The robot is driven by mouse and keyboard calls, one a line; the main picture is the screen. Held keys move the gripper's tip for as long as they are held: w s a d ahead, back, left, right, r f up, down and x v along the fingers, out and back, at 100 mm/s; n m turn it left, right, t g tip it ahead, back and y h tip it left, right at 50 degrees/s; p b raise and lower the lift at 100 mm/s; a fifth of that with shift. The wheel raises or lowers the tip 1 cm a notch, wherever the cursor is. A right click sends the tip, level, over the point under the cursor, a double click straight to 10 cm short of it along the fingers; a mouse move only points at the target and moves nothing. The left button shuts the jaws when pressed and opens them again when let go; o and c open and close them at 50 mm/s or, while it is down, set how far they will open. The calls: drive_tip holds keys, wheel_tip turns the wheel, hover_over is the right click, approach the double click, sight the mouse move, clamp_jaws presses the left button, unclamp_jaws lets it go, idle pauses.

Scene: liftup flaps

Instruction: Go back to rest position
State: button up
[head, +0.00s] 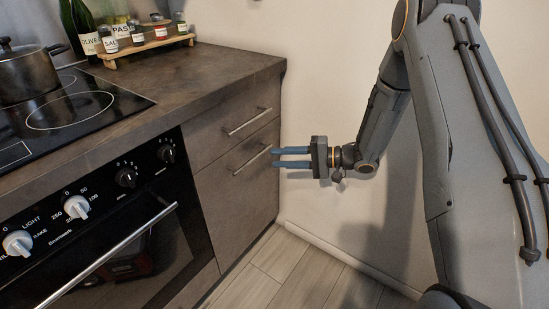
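My gripper (292,157) is right of the middle in the head view, at the end of my grey arm. Its two blue fingers point left toward the drawer fronts. The fingers are parallel with a gap between them, and nothing is held. The fingertips overlap the edge of the lower drawer (240,170) in the picture; I cannot tell whether they touch it. Both the lower drawer and the upper drawer (233,117) look closed.
A counter (190,75) with a cooktop (75,105) runs along the left, with an oven (130,245) below. A pot (27,72), a bottle (80,28) and a wooden rack (145,47) with jars stand on top. Free floor (290,270) lies below my gripper, before a bare wall (325,75).

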drive_tip(key=shift+w, duration=0.1)
idle(0.3)
drive_tip(key=w+d+r+n+t+h, duration=0.1)
drive_tip(key=w+d+r+t+h, duration=0.15)
drive_tip(key=r+h, duration=0.25)
drive_tip(key=w+d+r+n+t+h, duration=0.1)
drive_tip(key=w+r+t+h, duration=0.2)
drive_tip(key=r+h, duration=0.2)
drive_tip(key=s+d+r+n+g+h, duration=0.1)
drive_tip(key=s+d+r+g+h, duration=0.15)
drive_tip(key=s, duration=0.55)
drive_tip(key=s+d+r+g+h, duration=0.1)
drive_tip(key=s+d+r+h, duration=0.15)
drive_tip(key=s, duration=0.45)
drive_tip(key=s+a+r+n+g+p, duration=0.1)
drive_tip(key=s+a+n+g, duration=0.15)
drive_tip(key=s, duration=0.95)
drive_tip(key=s+a+r+n+g, duration=0.1)
drive_tip(key=s+g, duration=0.3)
drive_tip(key=s, duration=0.9)
drive_tip(key=d+r+m+p, duration=0.2)
drive_tip(key=d+r+p, duration=0.7)
drive_tip(key=p, duration=0.7)
drive_tip(key=shift+w+r+m+p, duration=0.15)
drive_tip(key=shift+m+p, duration=0.15)
drive_tip(key=shift+m, duration=0.05)
